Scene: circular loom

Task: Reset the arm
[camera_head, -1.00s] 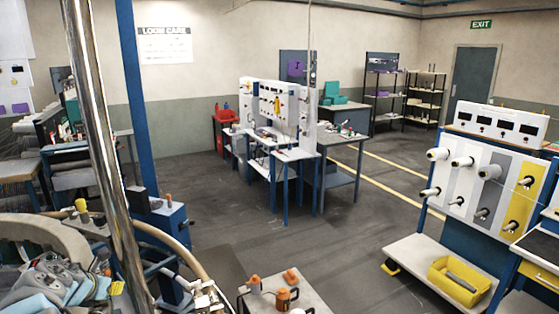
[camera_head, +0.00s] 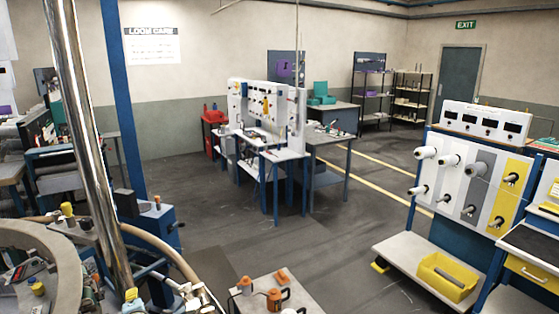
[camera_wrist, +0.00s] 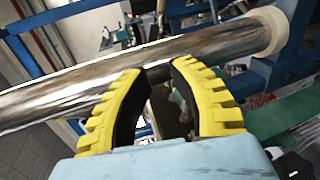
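My gripper (camera_wrist: 158,85) shows in the wrist view as two yellow ribbed fingers with dark inner pads. The fingers are apart, and I see nothing held between them. A shiny metal pole (camera_wrist: 90,92) crosses the wrist view behind the fingertips. I cannot tell whether the fingers touch it. My gripper cannot be made out in the head view, where a shiny metal pole (camera_head: 88,135) also rises at the left.
A curved loom ring (camera_head: 62,250) and a blue post (camera_head: 128,110) stand at the left. A small table with orange-topped pots (camera_head: 272,298) is at the bottom middle. A spool panel (camera_head: 470,180) and yellow bin (camera_head: 447,277) are at right. The middle floor is clear.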

